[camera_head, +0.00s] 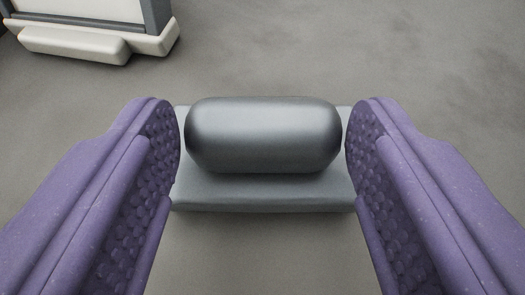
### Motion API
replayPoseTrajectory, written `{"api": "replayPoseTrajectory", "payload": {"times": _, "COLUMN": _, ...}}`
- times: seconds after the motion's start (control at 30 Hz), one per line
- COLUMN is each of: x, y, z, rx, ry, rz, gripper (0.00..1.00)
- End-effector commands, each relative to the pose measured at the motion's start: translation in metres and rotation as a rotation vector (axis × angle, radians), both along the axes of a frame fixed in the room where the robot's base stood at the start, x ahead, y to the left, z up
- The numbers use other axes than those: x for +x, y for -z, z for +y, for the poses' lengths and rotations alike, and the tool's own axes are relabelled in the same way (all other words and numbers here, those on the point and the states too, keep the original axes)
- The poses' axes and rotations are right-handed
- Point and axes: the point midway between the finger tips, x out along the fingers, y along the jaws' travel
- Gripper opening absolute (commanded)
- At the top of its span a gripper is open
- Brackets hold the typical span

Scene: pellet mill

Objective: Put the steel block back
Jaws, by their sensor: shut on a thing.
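The steel block (263,128), dark grey and shiny with rounded, chamfered ends, lies crosswise in the middle of the view. My gripper (263,142) has its two purple, bumpy-padded fingers at the block's left and right ends and is shut on it. A flat grey slab (263,194) shows below and behind the block. I cannot tell whether the block rests on the slab or is held just above it. The slab's side edges are partly hidden by the fingers.
A pale cabinet-like unit (85,10) with a dark grey frame and a cream stepped base (75,44) stands at the top left. The grey floor (400,50) is bare around the slab and toward the upper right.

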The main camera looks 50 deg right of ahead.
Motion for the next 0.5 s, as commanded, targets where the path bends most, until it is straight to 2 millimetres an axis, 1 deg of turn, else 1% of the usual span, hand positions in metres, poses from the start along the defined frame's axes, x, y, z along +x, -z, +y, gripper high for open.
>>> {"api": "replayPoseTrajectory", "payload": {"times": 0.23, "x": 0.0001, "y": -0.0007, "z": -0.0002, "rx": -0.001, "ry": 0.000, "rz": -0.001, "gripper": 0.08}}
{"api": "replayPoseTrajectory", "payload": {"times": 0.5, "x": 0.0003, "y": 0.0032, "z": 0.0000, "rx": 0.000, "ry": -0.001, "rz": -0.001, "gripper": 0.08}}
